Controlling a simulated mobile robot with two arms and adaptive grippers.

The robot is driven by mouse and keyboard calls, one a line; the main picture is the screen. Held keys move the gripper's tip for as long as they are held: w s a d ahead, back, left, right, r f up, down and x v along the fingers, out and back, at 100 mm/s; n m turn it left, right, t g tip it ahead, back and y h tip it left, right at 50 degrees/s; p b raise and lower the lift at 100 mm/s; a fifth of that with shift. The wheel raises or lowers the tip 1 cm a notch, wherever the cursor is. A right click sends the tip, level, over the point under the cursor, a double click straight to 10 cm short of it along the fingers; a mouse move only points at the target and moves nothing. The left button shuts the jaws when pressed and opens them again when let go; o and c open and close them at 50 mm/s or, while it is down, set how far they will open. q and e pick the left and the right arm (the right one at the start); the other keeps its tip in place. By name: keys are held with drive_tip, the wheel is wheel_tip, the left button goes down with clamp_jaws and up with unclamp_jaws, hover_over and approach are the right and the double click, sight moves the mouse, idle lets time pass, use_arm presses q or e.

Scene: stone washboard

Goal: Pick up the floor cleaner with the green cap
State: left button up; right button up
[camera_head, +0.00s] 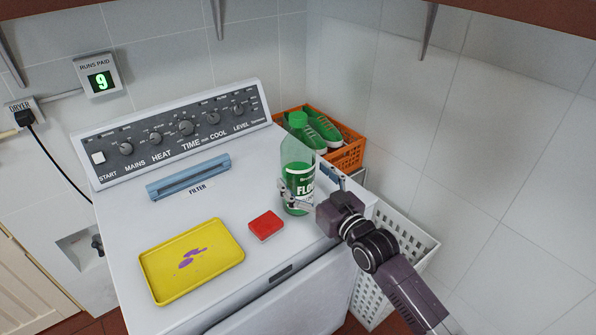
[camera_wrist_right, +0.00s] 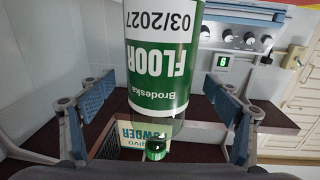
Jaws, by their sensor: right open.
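The floor cleaner (camera_head: 298,165) is a clear bottle with a green and white label and a green cap. It stands upright on the white dryer top, near its right side. In the right wrist view the bottle (camera_wrist_right: 160,65) shows upside down, with its cap at the bottom. My right gripper (camera_head: 308,181) is open, with its fingers on either side of the lower bottle. In the right wrist view the gripper (camera_wrist_right: 153,98) shows gaps between both blue finger pads and the bottle. My left gripper is not in view.
A yellow tray (camera_head: 165,285) with a purple stain and a red box (camera_head: 266,226) lie left of the bottle on the dryer (camera_head: 225,205). An orange crate (camera_head: 350,152) with green shoes stands behind it. A white basket (camera_head: 415,240) is below right.

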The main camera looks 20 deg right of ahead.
drive_tip(key=shift+p+x, duration=0.3)
drive_tip(key=shift+x, duration=1.35)
drive_tip(key=shift+s, duration=0.1)
drive_tip(key=c, duration=1.9)
drive_tip(key=shift+r, duration=0.15)
drive_tip(key=shift+c, duration=0.8)
drive_tip(key=shift+r, duration=0.1)
